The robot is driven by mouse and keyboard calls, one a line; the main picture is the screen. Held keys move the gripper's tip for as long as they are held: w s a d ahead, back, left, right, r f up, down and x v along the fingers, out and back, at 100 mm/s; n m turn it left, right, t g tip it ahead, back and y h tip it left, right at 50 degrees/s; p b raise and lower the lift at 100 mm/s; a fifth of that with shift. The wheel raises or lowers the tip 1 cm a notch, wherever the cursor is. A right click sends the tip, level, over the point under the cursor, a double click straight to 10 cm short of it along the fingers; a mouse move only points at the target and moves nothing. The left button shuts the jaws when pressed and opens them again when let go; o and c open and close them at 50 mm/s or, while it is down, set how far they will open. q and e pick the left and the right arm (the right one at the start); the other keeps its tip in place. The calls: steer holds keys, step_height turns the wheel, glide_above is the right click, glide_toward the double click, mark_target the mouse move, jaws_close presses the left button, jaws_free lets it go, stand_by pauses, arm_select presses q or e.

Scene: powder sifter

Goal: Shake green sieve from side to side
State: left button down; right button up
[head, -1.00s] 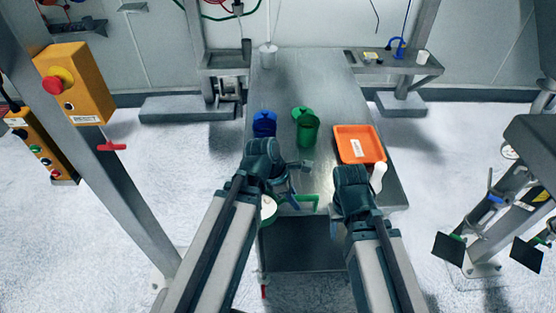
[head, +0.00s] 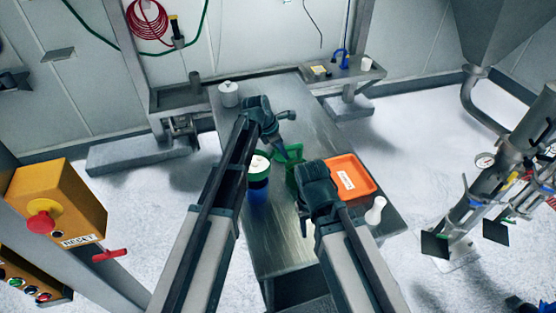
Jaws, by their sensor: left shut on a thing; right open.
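My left gripper (head: 282,150) is shut on the sieve's green handle (head: 294,152). The blue container (head: 258,192) is directly below the sieve in the picture. The sieve appears to be over it, but I cannot tell whether they touch. My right gripper (head: 303,198) is lower and to the right, empty, with its fingers mostly hidden behind its own body. A green container (head: 291,178) is partly hidden between my two arms.
An orange tray (head: 362,170) with a white label lies right of my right gripper. A white scoop (head: 375,212) lies at the table's right edge. A white jar (head: 229,95) stands at the far left of the metal table (head: 315,105).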

arm_select(q)
steer(key=shift+w+r, duration=0.15)
steer(key=shift+w, duration=0.2)
steer(key=shift+f, duration=0.25)
steer(key=shift+f+b, duration=1.8)
steer(key=shift+b, duration=0.2)
steer(key=shift+a, duration=0.1)
